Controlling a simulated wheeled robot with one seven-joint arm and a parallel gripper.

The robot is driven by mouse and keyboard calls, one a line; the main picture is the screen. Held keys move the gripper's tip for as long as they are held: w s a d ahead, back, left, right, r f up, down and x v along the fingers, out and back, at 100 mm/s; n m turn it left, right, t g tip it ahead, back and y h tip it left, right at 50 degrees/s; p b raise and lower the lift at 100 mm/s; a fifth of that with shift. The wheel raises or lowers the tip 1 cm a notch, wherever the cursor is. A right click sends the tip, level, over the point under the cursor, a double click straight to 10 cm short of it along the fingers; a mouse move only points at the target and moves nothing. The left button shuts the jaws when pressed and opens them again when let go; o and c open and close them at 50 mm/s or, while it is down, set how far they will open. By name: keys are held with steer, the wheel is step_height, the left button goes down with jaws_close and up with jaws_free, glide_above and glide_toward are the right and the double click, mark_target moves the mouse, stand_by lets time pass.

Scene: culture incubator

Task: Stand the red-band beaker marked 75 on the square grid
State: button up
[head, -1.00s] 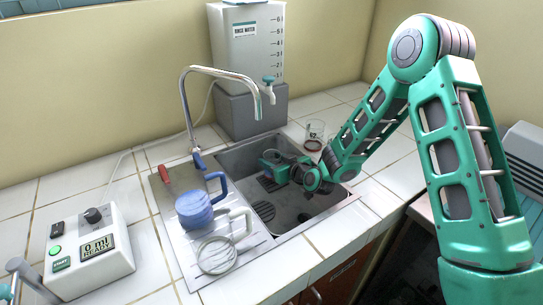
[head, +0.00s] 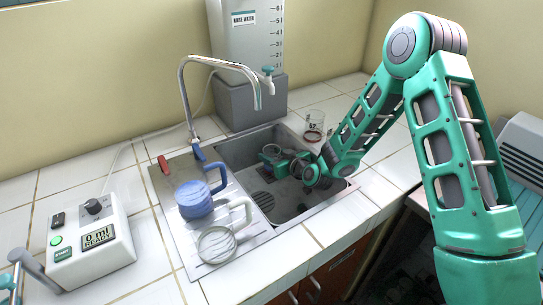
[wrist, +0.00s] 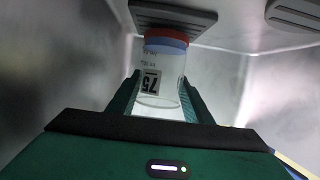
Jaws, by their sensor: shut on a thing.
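My gripper (wrist: 160,100) is shut on a clear beaker (wrist: 162,92) marked 75, with a red band (wrist: 166,41) and a blue layer beside it. The mark reads upside down in the wrist view, and the banded end faces a dark slotted grid (wrist: 173,18). I cannot tell whether beaker and grid touch. In the head view my gripper (head: 276,160) is low inside the sink (head: 235,150).
Another clear beaker with a red ring (head: 314,122) stands behind the sink. A round drain grid (head: 263,200) lies nearer in the sink. A blue jug (head: 195,199) and a pale-handled vessel (head: 216,245) stand on the drainboard. The tap (head: 187,100) arches over the sink's left.

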steer(key=shift+f, duration=0.35)
steer(key=o, duration=1.3)
steer(key=shift+c, duration=0.2)
